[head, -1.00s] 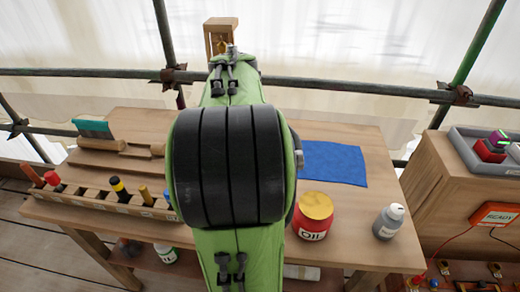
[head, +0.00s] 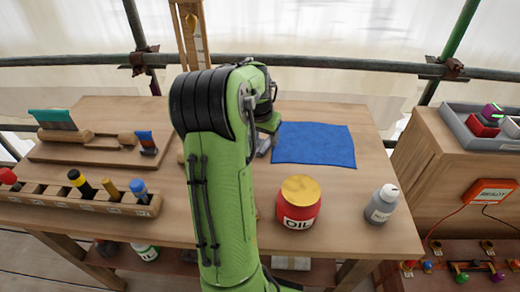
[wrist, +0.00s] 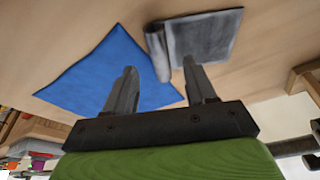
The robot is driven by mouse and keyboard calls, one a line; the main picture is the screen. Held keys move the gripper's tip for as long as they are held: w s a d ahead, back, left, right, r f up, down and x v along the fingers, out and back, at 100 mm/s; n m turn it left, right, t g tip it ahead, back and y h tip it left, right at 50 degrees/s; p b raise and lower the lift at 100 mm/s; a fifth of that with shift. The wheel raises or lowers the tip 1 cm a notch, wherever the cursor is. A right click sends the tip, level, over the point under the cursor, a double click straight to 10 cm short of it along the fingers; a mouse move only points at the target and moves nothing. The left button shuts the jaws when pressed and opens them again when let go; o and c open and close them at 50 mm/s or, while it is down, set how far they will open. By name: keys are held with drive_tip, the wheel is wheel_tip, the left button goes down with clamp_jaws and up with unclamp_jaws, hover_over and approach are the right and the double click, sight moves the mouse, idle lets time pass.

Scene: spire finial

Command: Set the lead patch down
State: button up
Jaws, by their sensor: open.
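The lead patch (wrist: 203,40) is a dull grey sheet with a rolled edge. In the wrist view it lies on the bench top next to the blue cloth (wrist: 112,72), with a strip of bare wood partly between them. My gripper (wrist: 161,72) is open and empty; its two fingers point at the bench, with the roll just beyond their tips. I cannot tell whether a finger touches the patch. In the head view my arm hides most of the gripper and patch, while the blue cloth (head: 313,146) shows to the right of them.
A red oil tin (head: 298,203) and a grey bottle (head: 382,204) stand on the bench at front right. A tool rack (head: 75,197) lines the left front, with a wooden board (head: 100,150) behind it. A grey tray (head: 470,140) sits on the right cabinet.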

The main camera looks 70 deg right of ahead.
sight(266, 144)
drive_tip(key=x, duration=0.3)
drive_tip(key=shift+w+b, duration=0.1)
drive_tip(key=shift+b, duration=0.2)
drive_tip(key=shift+a+r, duration=0.1)
clamp_jaws()
drive_tip(key=shift+r, duration=0.15)
wheel_tip(266, 144, up, 10)
drive_tip(key=p, duration=0.4)
